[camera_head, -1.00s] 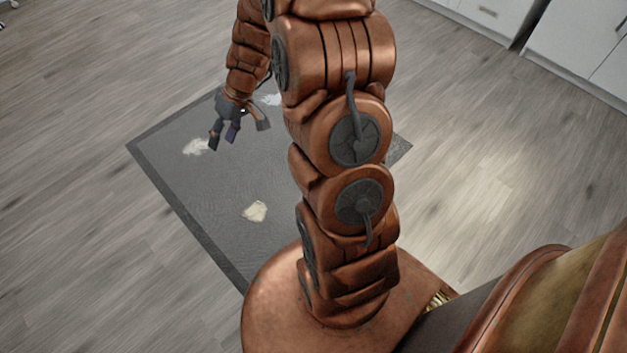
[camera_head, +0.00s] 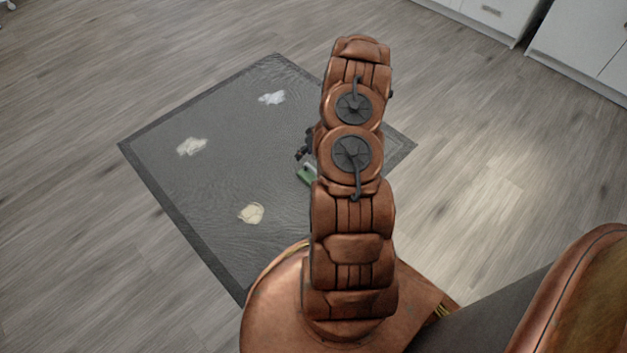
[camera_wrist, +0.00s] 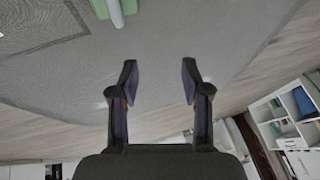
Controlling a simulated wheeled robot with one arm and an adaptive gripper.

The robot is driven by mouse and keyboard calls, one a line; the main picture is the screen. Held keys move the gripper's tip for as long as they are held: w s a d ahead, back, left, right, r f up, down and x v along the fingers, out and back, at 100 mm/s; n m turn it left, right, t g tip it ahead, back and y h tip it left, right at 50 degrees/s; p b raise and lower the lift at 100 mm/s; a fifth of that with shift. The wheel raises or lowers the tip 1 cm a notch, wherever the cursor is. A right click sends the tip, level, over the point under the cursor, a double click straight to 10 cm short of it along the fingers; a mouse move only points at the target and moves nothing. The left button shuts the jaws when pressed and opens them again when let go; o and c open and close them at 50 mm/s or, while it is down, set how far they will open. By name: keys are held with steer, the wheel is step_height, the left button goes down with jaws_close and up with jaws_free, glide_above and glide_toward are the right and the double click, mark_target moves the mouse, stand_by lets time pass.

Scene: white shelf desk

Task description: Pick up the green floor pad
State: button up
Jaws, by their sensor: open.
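A small green thing with a whitish part, which looks like the green pad (camera_head: 306,175), lies on the dark grey mat (camera_head: 222,120), partly hidden behind my arm in the head view. In the wrist view the green pad (camera_wrist: 101,9) is at the top edge, cut off by the frame, with a pale rounded bar against it. My gripper (camera_wrist: 159,80) is open, with nothing between its fingers. The green pad is up and to the left of the fingertips there, apart from them. In the head view only a dark bit of the gripper shows beside my arm.
Pale crumpled pieces lie on the mat: one at left (camera_head: 192,147), one at the back (camera_head: 271,98), one nearer (camera_head: 251,213). White cabinets (camera_head: 583,50) stand at the back right. A white shelf (camera_wrist: 285,125) shows in the wrist view. The wooden floor around the mat is clear.

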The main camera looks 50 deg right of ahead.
glide_toward(308, 174)
steer(key=shift+h, duration=0.4)
steer(key=shift+a+b+x, duration=0.15)
steer(key=shift+b+x, duration=0.85)
steer(key=shift+x, duration=0.35)
steer(key=shift+a+b+x, duration=0.2)
steer(key=shift+b+x, duration=0.75)
steer(key=shift+x, duration=0.45)
steer(key=shift+r, duration=0.1)
steer(key=shift+c, duration=0.3)
jaws_close()
